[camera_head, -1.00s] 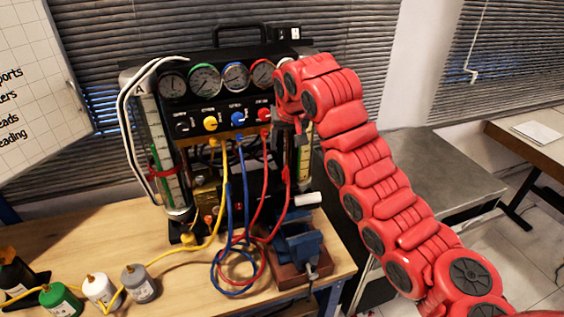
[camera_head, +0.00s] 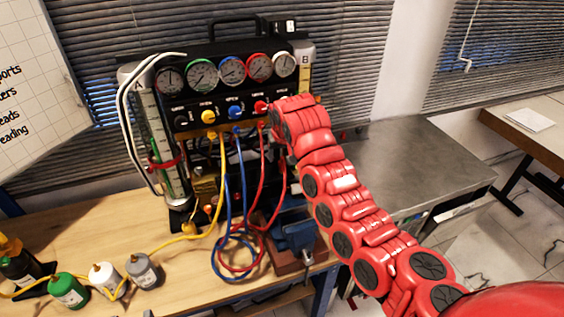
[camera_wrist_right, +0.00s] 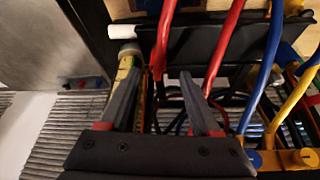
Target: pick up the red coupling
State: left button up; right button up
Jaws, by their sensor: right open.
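The right gripper (camera_wrist_right: 160,74) shows in the right wrist view with its two grey fingers apart. A red hose (camera_wrist_right: 163,35) comes down into the gap between the fingertips and narrows to a red end piece (camera_wrist_right: 157,66), which looks like the red coupling. No finger clearly touches it. In the head view my red right arm reaches to the right side of the gauge rig (camera_head: 225,52), where red hoses (camera_head: 264,175) hang. The arm hides most of the gripper there, and I cannot make out the coupling clearly. My left gripper is out of view.
Blue hoses (camera_head: 229,180) and a yellow hose (camera_head: 222,175) hang close by on the left. A blue vise (camera_head: 296,236) stands below on the bench (camera_head: 190,277). Green, white and grey bottles stand at the left. A grey cabinet top (camera_head: 420,170) lies right.

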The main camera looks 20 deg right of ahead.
aim_at(283, 160)
jog(key=p+x, duration=0.2)
jog(key=x, duration=0.1)
jog(key=shift+s+d+f+p, duration=0.1)
jog(key=shift+d+f+p, duration=0.05)
jog(key=shift+f+p, duration=0.15)
jog(key=shift+d+f, duration=0.1)
jog(key=shift+f, duration=0.1)
jog(key=shift+f+p, duration=0.3)
jog(key=shift+w+f, duration=0.25)
jog(key=shift+w, duration=0.05)
jog(key=shift+r, duration=0.1)
grip_shut()
